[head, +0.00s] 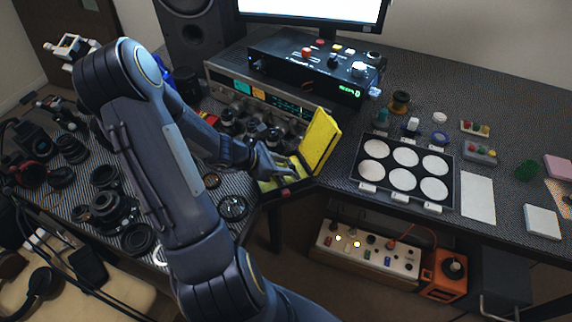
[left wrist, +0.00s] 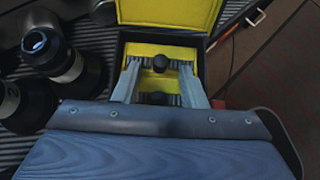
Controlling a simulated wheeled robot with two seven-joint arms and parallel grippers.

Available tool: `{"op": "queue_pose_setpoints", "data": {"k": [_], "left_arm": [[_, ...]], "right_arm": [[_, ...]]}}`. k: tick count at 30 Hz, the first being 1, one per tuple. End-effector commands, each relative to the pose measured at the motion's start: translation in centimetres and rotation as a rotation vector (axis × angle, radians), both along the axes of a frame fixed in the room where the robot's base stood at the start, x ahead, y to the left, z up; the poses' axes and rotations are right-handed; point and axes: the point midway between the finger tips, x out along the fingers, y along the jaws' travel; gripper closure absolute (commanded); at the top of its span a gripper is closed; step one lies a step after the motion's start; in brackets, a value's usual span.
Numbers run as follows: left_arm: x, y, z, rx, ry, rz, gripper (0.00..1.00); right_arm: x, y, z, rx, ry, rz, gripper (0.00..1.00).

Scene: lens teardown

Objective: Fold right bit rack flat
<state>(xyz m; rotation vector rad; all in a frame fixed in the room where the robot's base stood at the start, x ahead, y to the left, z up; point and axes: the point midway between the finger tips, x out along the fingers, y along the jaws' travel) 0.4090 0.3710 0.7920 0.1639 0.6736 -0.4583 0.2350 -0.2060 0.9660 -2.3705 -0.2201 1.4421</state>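A dark case with yellow lining stands open at the desk corner. Its yellow lid (head: 320,142) is upright in the head view, and the lining also shows in the left wrist view (left wrist: 168,12). Inside are two bit racks with black round knobs, one farther (left wrist: 158,63) and one nearer (left wrist: 156,98); I cannot tell which is the right one or how far either is tilted. My left gripper (head: 277,165) reaches into the case. In the left wrist view its fingers (left wrist: 160,80) are apart, on either side of the racks' knobs. My right gripper is not in view.
Lens parts (head: 105,208) crowd the left side of the desk. An instrument box (head: 318,70) stands behind the case. A black tray of white discs (head: 366,183) lies to its right. A power strip (head: 365,250) sits below the desk edge.

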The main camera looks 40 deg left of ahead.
Motion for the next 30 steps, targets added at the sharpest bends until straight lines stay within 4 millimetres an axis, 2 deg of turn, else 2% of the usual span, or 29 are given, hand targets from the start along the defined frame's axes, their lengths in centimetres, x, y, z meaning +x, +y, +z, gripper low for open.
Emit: {"op": "queue_pose_setpoints", "data": {"k": [3,10,30], "left_arm": [[-1.5,0.9,1.7,0.004,-0.001,0.002,0.62],[-3.6,1.9,3.4,0.001,-0.001,0.0,0.62],[-3.9,1.9,3.7,0.002,-0.001,-0.006,0.62]], "right_arm": [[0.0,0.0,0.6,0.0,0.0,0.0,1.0],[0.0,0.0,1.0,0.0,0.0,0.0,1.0],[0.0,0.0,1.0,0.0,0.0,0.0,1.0]]}}
